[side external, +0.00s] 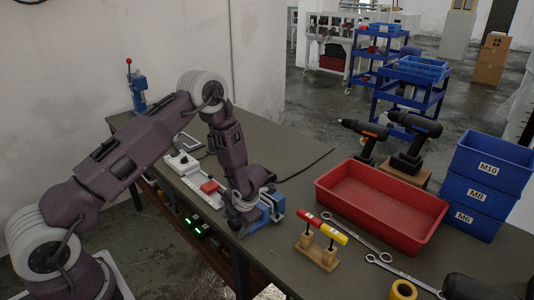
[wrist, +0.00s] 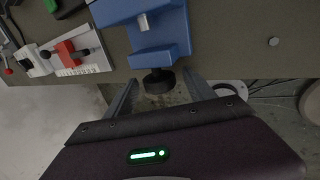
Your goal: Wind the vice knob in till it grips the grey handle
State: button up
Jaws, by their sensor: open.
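The blue vice (wrist: 172,45) is at the table edge at the top of the wrist view; in the side view its blue body (side external: 273,205) shows beside my gripper. A small light-grey piece (wrist: 143,22) sits between its jaws, perhaps the grey handle's end; the rest of it is not clear. The black vice knob (wrist: 158,82) sticks out from the vice's near face. My gripper (wrist: 161,79) is open, one finger on each side of the knob, with visible gaps. In the side view my wrist (side external: 240,215) hides the knob.
A white fixture with a red block (side external: 210,187) lies left of the vice. A wooden stand (side external: 316,253) with red and yellow handles and a red tray (side external: 380,195) are to its right. Drills and blue bins (side external: 485,185) stand further right.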

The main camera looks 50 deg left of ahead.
jog(key=h, duration=0.5)
jog(key=shift+a+r, duration=0.25)
jog(key=shift+a, duration=0.15)
notch_tip(320, 180, up, 7)
jog(key=shift+d+f, duration=0.1)
jog(key=w+d+r+m+t, duration=0.35)
jog(key=w+r+m, duration=0.2)
jog(key=r, duration=0.45)
jog(key=w+d+r+m+t, duration=0.35)
jog(key=r+m, duration=0.25)
jog(key=r, duration=0.4)
jog(key=s+d+r+m+t, duration=0.1)
jog(key=d+r+m, duration=0.4)
jog(key=d+r, duration=0.1)
jog(key=shift+s+r+m+t+h, duration=0.35)
jog(key=shift+s+r+t+h, duration=0.05)
jog(key=shift+r, duration=0.1)
